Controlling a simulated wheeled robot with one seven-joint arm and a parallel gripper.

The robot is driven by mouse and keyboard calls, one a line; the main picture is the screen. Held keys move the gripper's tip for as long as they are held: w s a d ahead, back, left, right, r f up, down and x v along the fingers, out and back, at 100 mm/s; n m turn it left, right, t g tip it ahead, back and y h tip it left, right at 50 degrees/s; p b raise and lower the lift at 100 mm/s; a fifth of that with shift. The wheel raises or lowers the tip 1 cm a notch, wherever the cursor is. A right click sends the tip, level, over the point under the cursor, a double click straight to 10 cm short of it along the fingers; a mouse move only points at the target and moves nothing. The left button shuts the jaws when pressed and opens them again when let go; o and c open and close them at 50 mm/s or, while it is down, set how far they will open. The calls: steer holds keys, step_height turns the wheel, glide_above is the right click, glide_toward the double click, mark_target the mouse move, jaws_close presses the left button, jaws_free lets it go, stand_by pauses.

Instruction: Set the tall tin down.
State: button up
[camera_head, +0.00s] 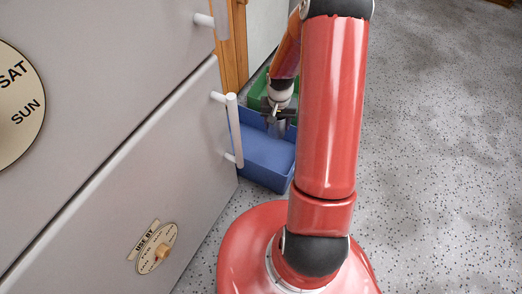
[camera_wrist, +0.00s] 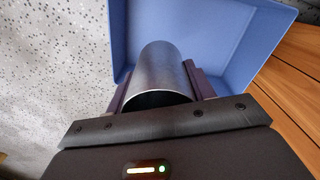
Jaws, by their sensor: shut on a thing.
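The tall tin (camera_wrist: 160,72) is a plain silver metal cylinder, seen large in the wrist view between my gripper's two fingers (camera_wrist: 160,92). My gripper is shut on it. A blue bin (camera_wrist: 116,40) lies beyond the tin in the wrist view. In the head view my gripper (camera_head: 277,113) is over the blue bin (camera_head: 262,168), with the tin (camera_head: 277,129) a small grey shape under it. I cannot tell whether the tin touches the bin's floor.
A green bin (camera_head: 259,91) stands behind the blue one. A grey cabinet front with white bar handles (camera_head: 233,130) is close on the left. A wooden post (camera_head: 231,60) stands behind. Speckled floor (camera_head: 440,150) is clear on the right.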

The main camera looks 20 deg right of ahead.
mark_target(277, 134)
step_height(277, 134, down, 18)
steer(key=b, duration=0.3)
steer(key=shift+s+f, duration=0.1)
steer(key=shift+f, duration=0.05)
steer(key=o, duration=1)
steer(key=shift+c, duration=0.2)
step_height(277, 134, up, 12)
steer(key=shift+r+p, duration=0.2)
steer(key=shift+p, duration=0.95)
